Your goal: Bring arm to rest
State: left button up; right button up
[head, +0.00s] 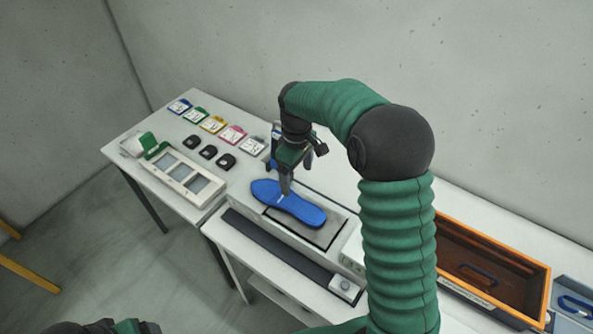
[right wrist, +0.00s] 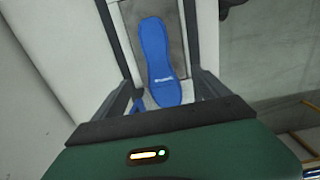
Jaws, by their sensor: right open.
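My right arm reaches in over the table in the head view. My right gripper (head: 286,184) points down above a blue insole (head: 298,208). The insole lies flat on a dark grey pad (head: 322,236) of a light bench device. In the right wrist view the blue insole (right wrist: 158,52) shows between the two spread fingers, with nothing held in them. Whether the fingertips touch it I cannot tell. My left gripper is not in view; only a dark and green part of me shows at the bottom left of the head view.
Several coloured cards (head: 213,124) and black pieces (head: 208,152) lie at the back left, near a white tray with grey windows (head: 166,160). An orange-rimmed wooden box (head: 513,257) stands at the right. A wall closes off the back. The floor at the left is mostly clear.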

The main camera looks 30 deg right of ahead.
notch_tip(320, 180, up, 3)
jog(key=shift+w+d+f, duration=0.1)
jog(key=shift+d+f, duration=0.05)
jog(key=shift+f, duration=0.05)
jog(key=s+a+f+m+t+b, duration=0.1)
jog(key=s+a+f+m, duration=0.1)
jog(key=s+a+f, duration=0.3)
jog(key=s+a+f+m+t+b, duration=0.1)
jog(key=s+a+f+m+b, duration=0.1)
jog(key=s+a+f, duration=0.4)
jog(key=shift+s+f+m+t+b, duration=0.15)
jog(key=shift+s+m+t+b, duration=0.15)
jog(key=shift+s, duration=2.15)
jog(key=shift+s+a, duration=0.1)
jog(key=shift+a, duration=0.15)
jog(key=shift+d, duration=0.1)
jog(key=shift+c, duration=0.3)
